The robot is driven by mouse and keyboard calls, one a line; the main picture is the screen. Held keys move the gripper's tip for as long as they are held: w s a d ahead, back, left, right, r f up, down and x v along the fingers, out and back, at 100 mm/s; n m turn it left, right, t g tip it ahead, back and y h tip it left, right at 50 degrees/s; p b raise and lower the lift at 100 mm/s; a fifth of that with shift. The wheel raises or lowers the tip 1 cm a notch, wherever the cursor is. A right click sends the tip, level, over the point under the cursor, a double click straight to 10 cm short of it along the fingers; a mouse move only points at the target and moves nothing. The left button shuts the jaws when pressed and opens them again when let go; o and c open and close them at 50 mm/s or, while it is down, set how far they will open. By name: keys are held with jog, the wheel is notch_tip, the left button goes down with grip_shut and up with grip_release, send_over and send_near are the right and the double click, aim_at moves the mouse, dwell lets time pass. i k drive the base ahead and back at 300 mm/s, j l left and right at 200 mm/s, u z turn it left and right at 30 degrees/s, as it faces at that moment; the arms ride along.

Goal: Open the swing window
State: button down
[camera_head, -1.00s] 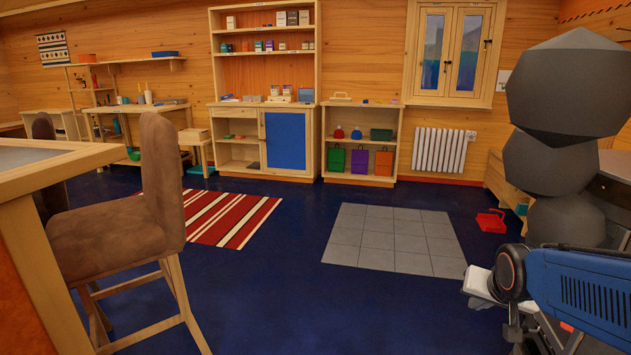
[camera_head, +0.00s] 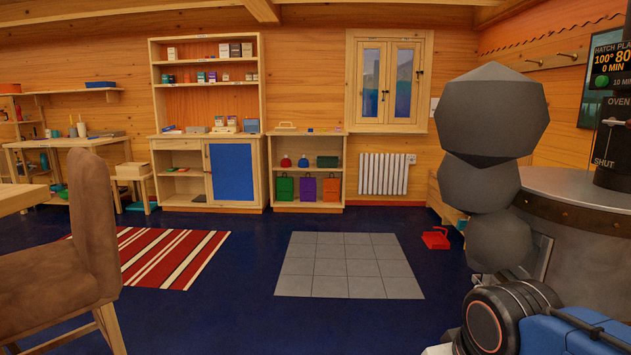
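The swing window (camera_head: 387,84) is on the far wooden wall, right of the tall shelf unit. It has two narrow wood-framed panes side by side in a wooden frame. Both sashes look shut, with blue showing through the glass. The handles are too small to make out clearly. My gripper is not in view; only a blue and black part of my arm shows at the lower right, far from the window.
A white radiator (camera_head: 383,173) stands below the window. A low shelf (camera_head: 307,203) and tall shelves (camera_head: 152,95) line the wall. A brown chair (camera_head: 92,215) is at left. Stacked grey faceted shapes (camera_head: 490,110) and a round metal-sided unit (camera_head: 590,235) stand right.

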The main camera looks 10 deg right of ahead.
aim_at(362, 46)
jog(key=i+l+u, duration=0.1)
jog(key=i+l, duration=0.25)
jog(key=i, duration=0.25)
jog(key=i+l+u, duration=0.1)
jog(key=i+l, duration=0.3)
jog(key=i, duration=0.15)
jog(key=i+j+u, duration=0.1)
jog(key=i+u, duration=0.15)
jog(key=i, duration=1.65)
jog(key=i+l+z, duration=0.15)
jog(key=i+z, duration=0.2)
jog(key=i, duration=0.2)
jog(key=i+z, duration=0.4)
jog(key=i, duration=0.2)
jog(key=i+j+z, duration=0.35)
jog(key=i, duration=0.2)
jog(key=i+l+z, duration=0.15)
jog(key=i+z, duration=0.15)
jog(key=i, duration=0.6)
jog(key=i+z, duration=0.3)
jog(key=i, duration=0.6)
jog(key=i+l+u, duration=0.15)
jog(key=i, duration=0.5)
jog(key=i+l+u, duration=0.15)
jog(key=i, duration=0.45)
